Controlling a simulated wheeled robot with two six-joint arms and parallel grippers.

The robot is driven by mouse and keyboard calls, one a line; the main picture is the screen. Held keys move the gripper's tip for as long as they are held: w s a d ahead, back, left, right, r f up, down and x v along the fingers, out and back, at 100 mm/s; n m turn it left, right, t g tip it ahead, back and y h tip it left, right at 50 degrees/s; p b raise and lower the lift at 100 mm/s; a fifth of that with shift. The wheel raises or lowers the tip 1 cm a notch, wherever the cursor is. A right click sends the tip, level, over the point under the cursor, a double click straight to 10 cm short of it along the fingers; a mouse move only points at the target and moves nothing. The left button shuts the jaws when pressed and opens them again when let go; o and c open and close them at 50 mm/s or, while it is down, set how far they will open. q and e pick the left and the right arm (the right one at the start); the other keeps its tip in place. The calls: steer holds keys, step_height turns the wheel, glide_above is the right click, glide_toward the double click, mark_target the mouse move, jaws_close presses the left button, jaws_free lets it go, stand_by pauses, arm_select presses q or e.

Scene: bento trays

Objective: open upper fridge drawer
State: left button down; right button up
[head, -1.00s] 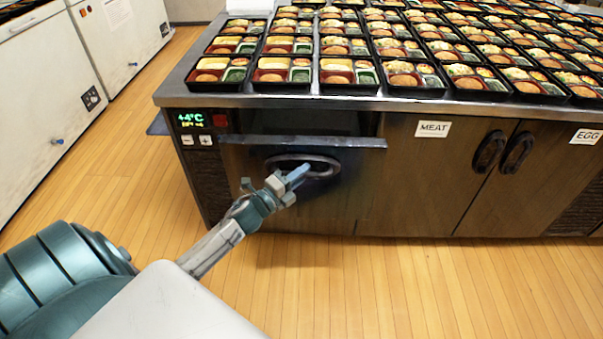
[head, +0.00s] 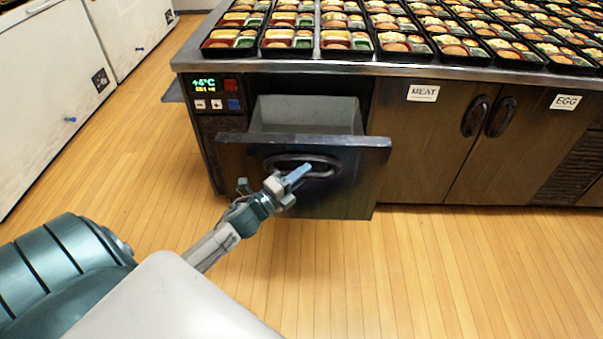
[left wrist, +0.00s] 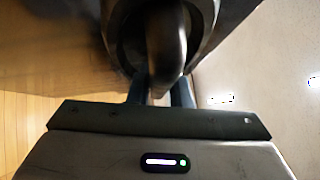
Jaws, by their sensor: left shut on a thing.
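The upper fridge drawer (head: 330,197) stands pulled out of the dark counter, and its light grey inside (head: 305,112) shows behind the front. Its dark oval handle (head: 325,169) is in the middle of the front. My left gripper (head: 292,180) is shut on this handle. In the left wrist view the handle (left wrist: 166,45) comes down between the two fingers (left wrist: 160,93). The fingers partly hide the handle in the head view. My right gripper is not in view.
Bento trays (head: 346,42) cover the counter top. A temperature panel (head: 216,94) is left of the drawer. Cupboard doors labelled MEAT (head: 423,93) and EGG (head: 565,101) are to the right. White cabinets (head: 45,95) stand at the left. The wooden floor in front is clear.

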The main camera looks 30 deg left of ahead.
arm_select(q)
steer(key=shift+s, duration=0.15)
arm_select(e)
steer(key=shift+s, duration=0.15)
arm_select(q)
steer(key=c, duration=1.3)
jaws_free()
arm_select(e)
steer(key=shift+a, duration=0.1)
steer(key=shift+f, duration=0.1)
arm_select(q)
steer(key=shift+s+a+f, duration=0.1)
steer(key=shift+s+f, duration=0.05)
steer(key=shift+s, duration=0.3)
steer(key=shift+p+v, duration=1.35)
steer(key=shift+v, duration=3.6)
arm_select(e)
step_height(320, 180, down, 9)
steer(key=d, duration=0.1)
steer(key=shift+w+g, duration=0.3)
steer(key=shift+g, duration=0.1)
